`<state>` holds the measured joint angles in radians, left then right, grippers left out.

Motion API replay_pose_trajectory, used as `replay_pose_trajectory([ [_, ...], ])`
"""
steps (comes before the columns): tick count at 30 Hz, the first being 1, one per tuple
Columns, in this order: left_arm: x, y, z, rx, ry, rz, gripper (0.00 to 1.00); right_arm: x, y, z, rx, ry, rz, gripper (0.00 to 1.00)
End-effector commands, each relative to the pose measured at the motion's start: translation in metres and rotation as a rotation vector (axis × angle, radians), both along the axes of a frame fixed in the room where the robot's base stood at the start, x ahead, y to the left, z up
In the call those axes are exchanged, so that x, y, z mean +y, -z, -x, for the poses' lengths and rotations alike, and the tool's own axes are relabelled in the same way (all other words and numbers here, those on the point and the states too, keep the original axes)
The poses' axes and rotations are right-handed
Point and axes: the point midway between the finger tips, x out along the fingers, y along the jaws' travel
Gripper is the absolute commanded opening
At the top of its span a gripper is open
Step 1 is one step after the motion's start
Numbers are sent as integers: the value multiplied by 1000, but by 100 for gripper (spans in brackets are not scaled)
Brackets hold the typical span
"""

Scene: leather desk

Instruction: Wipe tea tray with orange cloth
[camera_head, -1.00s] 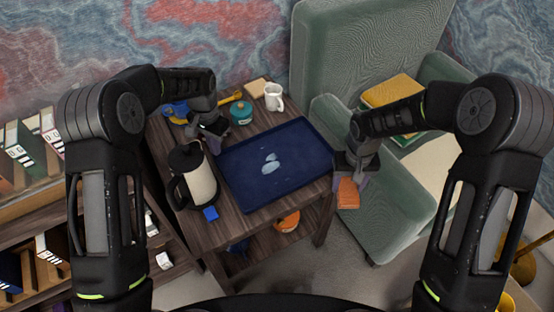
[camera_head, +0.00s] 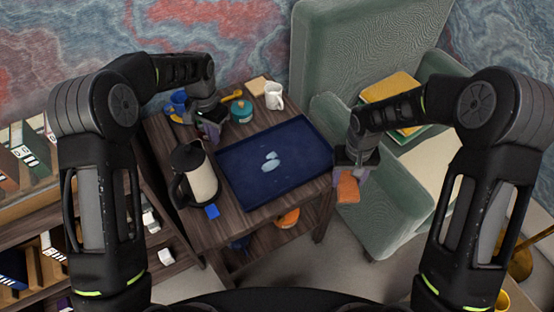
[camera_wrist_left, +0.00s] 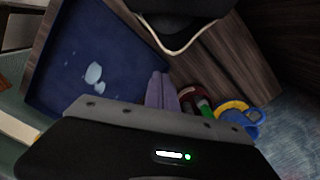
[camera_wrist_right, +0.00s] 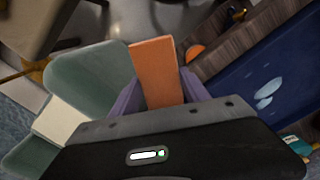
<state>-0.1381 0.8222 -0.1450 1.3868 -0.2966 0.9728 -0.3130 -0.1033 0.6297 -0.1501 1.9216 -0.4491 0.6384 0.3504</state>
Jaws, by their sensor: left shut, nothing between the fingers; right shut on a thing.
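The dark blue tea tray (camera_head: 240,175) lies on the wooden side table, with pale wet-looking patches (camera_head: 271,161) near its middle. The patches also show in the left wrist view (camera_wrist_left: 93,75) and the right wrist view (camera_wrist_right: 267,92). The orange cloth (camera_wrist_right: 156,72) is held between the fingers of my right gripper (camera_head: 350,176); it hangs as a flat piece beside the tray's right edge, off the table. My left gripper (camera_head: 214,134) is shut and empty, above the table left of the tray's far corner. Its closed fingers (camera_wrist_left: 161,92) show in the left wrist view.
A black-and-cream kettle (camera_head: 201,180) stands left of the tray, with a small blue block (camera_head: 212,211) in front. A teal jar (camera_head: 241,111), white mug (camera_head: 273,96) and blue cup (camera_head: 179,98) stand behind. A green armchair (camera_head: 385,195) is close on the right.

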Motion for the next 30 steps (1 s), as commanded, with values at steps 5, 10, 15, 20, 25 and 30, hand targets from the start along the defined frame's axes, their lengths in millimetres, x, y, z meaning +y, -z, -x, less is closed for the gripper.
replay_pose_trajectory([
  [5,0,-29,-1,-4,0,1,0,0,2,0,0,0,0,21],
  [10,-1,-65,-1,-5,1,2,0,0,2,0,0,0,0,21],
  [15,0,-95,-1,-2,1,1,0,0,3,0,0,0,0,21],
  [20,0,-109,0,-2,1,1,0,0,3,0,0,0,0,21],
  [25,0,-111,0,-1,1,1,0,0,3,0,0,0,0,21],
  [30,0,-110,0,0,0,0,0,0,3,0,0,0,0,21],
])
